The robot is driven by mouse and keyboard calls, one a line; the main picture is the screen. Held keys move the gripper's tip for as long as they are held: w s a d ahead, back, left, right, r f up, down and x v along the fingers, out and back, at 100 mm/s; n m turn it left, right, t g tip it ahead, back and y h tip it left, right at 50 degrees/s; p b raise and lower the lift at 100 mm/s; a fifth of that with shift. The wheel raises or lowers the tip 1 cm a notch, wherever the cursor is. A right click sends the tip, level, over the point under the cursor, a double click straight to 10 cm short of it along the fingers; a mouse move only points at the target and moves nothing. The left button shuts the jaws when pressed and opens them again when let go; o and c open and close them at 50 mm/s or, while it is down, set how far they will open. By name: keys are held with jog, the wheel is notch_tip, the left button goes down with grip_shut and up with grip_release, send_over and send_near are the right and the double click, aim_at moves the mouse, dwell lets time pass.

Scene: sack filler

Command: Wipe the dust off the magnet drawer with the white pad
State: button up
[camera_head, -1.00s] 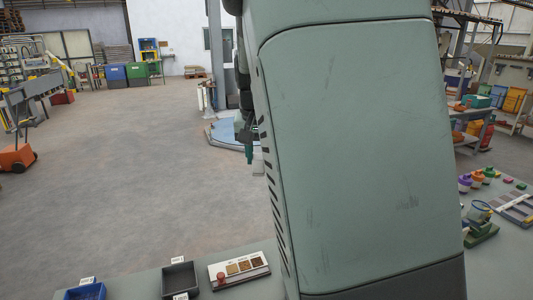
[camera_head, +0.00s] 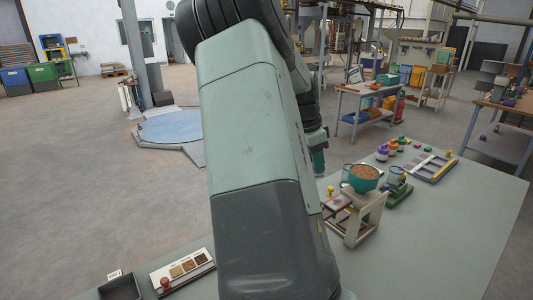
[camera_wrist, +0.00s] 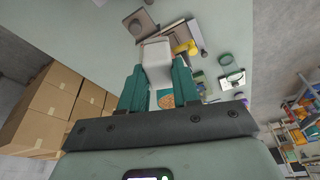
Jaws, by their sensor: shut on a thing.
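My gripper (camera_wrist: 158,88) is shut on a white pad (camera_wrist: 157,62), a block held between its teal fingers. In the head view part of my gripper (camera_head: 318,160) shows past my arm, above the table's far side; the pad is not clear there. A pale stand (camera_head: 362,222) carries a teal hopper of grain (camera_head: 362,176). Beside it is a low reddish-brown part (camera_head: 337,203) with a yellow knob (camera_head: 330,191), perhaps the magnet drawer. In the wrist view a yellow knob (camera_wrist: 184,47) lies beyond the pad, apart from it. I cannot make out dust.
The table (camera_head: 430,235) is clear at its right front. A sample board (camera_head: 183,271) and dark tray (camera_head: 121,288) lie at the front left.

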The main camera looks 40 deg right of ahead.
jog(key=s+d+f+m+g, duration=0.1)
jog(key=s+d+f+m, duration=0.2)
jog(key=s+d+m, duration=0.3)
jog(key=shift+n+y, duration=0.4)
jog(key=shift+n, duration=0.1)
jog(key=f, duration=0.2)
jog(key=d+f, duration=0.1)
jog(key=f, duration=0.4)
jog(key=shift+w+d+f, duration=0.25)
jog(key=shift+w+f, duration=0.05)
jog(key=shift+w, duration=1.85)
jog(key=s, duration=0.5)
jog(key=shift+w+a, duration=0.1)
jog(key=shift+w, duration=2.65)
jog(key=shift+s, duration=2.75)
notch_tip(320, 180, up, 8)
